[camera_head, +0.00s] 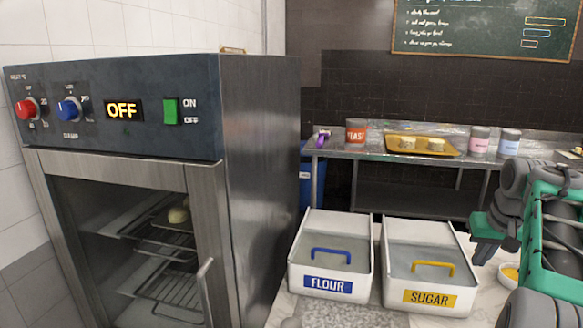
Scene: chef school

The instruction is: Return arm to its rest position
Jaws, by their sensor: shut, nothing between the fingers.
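My arm, green and grey, is folded at the right edge of the picture. My gripper (484,250) points left and down beside the sugar bin, with its dark fingers shut and nothing held. It looks close to the right rim of the white bin labelled SUGAR (430,299); I cannot tell whether they touch. The rest of the arm runs out of the frame at the lower right.
A white FLOUR bin (328,287) stands left of the sugar bin. A steel oven (262,180) reading OFF fills the left. A bowl with yellow contents (509,275) sits partly behind my arm. A steel table (380,155) at the back holds jars and a yellow tray.

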